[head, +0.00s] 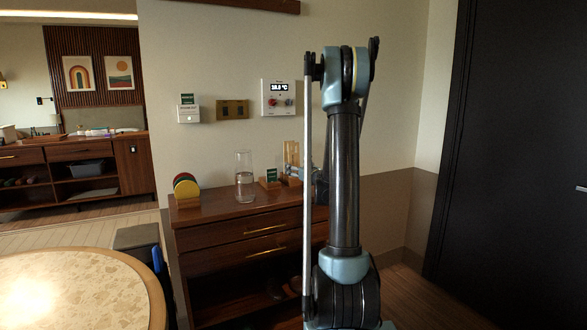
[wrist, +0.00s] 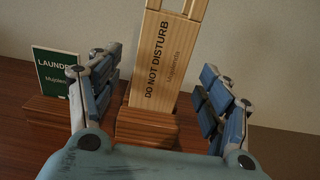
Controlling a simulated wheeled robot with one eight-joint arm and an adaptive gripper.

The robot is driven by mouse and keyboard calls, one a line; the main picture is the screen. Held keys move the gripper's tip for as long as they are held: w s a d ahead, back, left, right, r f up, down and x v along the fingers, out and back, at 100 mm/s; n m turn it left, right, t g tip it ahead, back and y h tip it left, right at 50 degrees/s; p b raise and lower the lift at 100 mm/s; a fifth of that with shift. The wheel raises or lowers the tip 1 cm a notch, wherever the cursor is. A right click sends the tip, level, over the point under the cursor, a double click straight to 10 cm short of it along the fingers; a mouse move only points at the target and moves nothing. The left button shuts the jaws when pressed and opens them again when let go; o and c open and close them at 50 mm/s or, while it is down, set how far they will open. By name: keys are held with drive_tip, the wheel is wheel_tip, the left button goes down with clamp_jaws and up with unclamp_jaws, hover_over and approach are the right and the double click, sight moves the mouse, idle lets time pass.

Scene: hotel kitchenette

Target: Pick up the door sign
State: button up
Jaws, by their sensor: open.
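The door sign (wrist: 165,60) is a light wooden plate with "DO NOT DISTURB" on it. In the wrist view it stands upright, slightly tilted, in a slotted wooden block (wrist: 147,128). My gripper (wrist: 165,90) is open, with one finger on each side of the sign and gaps between. In the head view pale wooden plates (head: 291,155) show on the cabinet, partly hidden by my arm, and the gripper is mostly hidden there.
A green "LAUNDRY" card (wrist: 57,75) in a wooden stand is just left of my gripper. On the cabinet (head: 225,208) stand a glass vase (head: 244,176) and coloured discs (head: 186,187) in a holder. A wall lies close behind the sign. A round table (head: 80,290) is at front left.

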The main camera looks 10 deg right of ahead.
sight(294, 144)
drive_tip(key=x, duration=0.3)
drive_tip(key=shift+w+a, duration=0.1)
drive_tip(key=shift+w, duration=0.2)
drive_tip(key=shift+c, duration=0.3)
drive_tip(key=c, duration=1.1)
wheel_tip(294, 144, up, 10)
drive_tip(key=shift+f, duration=0.1)
